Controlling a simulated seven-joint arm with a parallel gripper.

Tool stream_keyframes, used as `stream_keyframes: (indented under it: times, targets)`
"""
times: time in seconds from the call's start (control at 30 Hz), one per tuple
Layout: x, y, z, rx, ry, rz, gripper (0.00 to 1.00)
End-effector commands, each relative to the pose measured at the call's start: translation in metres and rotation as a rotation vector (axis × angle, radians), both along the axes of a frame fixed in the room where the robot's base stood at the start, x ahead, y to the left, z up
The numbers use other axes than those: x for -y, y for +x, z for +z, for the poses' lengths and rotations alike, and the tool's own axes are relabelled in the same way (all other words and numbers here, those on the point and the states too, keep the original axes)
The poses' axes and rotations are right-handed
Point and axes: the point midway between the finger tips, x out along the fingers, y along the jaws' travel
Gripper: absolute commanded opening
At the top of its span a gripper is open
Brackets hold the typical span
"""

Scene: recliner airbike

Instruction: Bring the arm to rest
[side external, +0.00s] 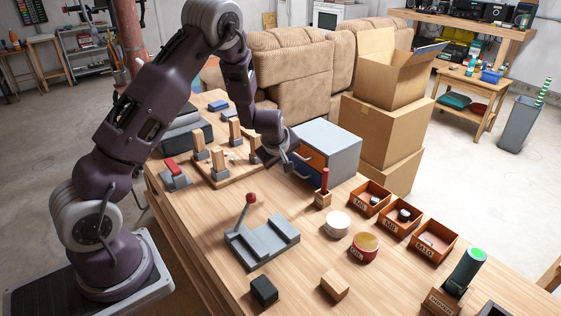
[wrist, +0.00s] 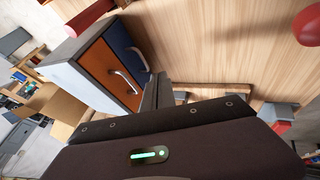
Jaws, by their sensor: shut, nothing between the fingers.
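My gripper (side external: 290,166) hangs over the far half of the wooden table (side external: 205,240), just left of a small grey drawer cabinet (side external: 332,138). Its fingers point down and are shut with nothing between them. I cannot tell from the side view whether it touches the cabinet. The wrist view shows the shut fingers (wrist: 158,92) in front of the cabinet's orange drawer (wrist: 110,67) and blue drawer (wrist: 128,48), both with metal handles. The tabletop shows behind the fingers.
A board with upright wooden posts (side external: 218,160) stands left of my gripper. A red-handled tool in a wooden block (side external: 323,190), a grey fixture with a red-knobbed lever (side external: 262,240) and several orange bins (side external: 433,240) stand nearer. Cardboard boxes (side external: 382,130) stand behind the cabinet.

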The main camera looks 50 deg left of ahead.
Motion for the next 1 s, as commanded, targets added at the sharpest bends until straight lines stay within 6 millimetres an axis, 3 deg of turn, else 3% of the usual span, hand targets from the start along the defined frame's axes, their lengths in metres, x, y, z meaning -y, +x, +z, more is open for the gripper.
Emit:
stream_keyframes:
  times: [0.17,0.23,0.27,0.37,0.4,0.47,0.5,0.6,0.7,0.8,0.9,1.0]
  targets:
    - [0.008,-0.009,0.019,0.000,-0.001,-0.002,0.00]
    - [0.019,-0.010,0.035,0.001,-0.014,-0.041,0.00]
    - [0.028,-0.012,0.048,0.003,-0.023,-0.077,0.00]
    - [0.077,-0.032,0.111,-0.004,-0.056,-0.289,0.00]
    - [0.100,-0.049,0.140,-0.011,-0.058,-0.403,0.00]
    - [0.130,-0.083,0.177,-0.025,-0.041,-0.580,0.00]
    - [0.148,-0.109,0.198,-0.035,-0.016,-0.696,0.00]
    - [0.179,-0.184,0.233,-0.077,0.084,-0.970,0.00]
    - [0.192,-0.252,0.243,-0.135,0.206,-1.179,0.00]
    - [0.193,-0.299,0.241,-0.191,0.307,-1.307,0.00]
    - [0.191,-0.322,0.237,-0.227,0.363,-1.368,0.00]
    - [0.190,-0.329,0.235,-0.240,0.377,-1.384,0.00]
